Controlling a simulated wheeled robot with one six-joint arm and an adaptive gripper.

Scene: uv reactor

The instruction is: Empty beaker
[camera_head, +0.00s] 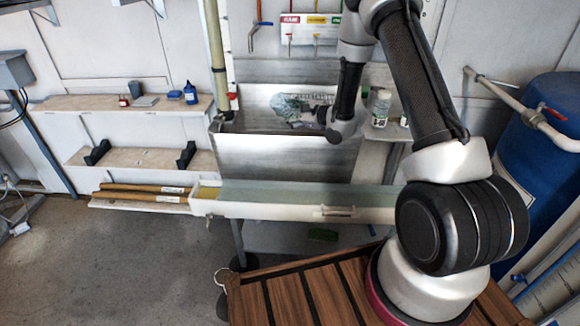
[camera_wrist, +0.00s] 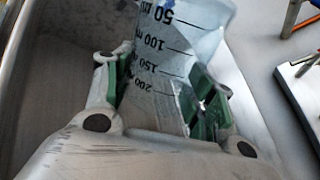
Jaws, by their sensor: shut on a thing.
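A clear beaker (camera_wrist: 170,55) with dark volume marks fills the upper middle of the wrist view. Its printed numbers appear upside down there. My gripper (camera_wrist: 163,88) is shut on it, with a green-padded finger on each side. In the head view the beaker (camera_head: 287,106) is a pale, glassy shape at the left end of my gripper (camera_head: 306,110), in the area of the steel sink (camera_head: 285,155). It looks tilted, but its exact angle and any contents cannot be told.
Valves and pipes (camera_head: 262,24) are on the wall above the sink. A white bottle (camera_head: 380,103) stands right of it. A shelf (camera_head: 150,103) with a blue bottle (camera_head: 190,92) is at left. A long white trough (camera_head: 270,207) runs in front, and a blue barrel (camera_head: 540,140) stands at right.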

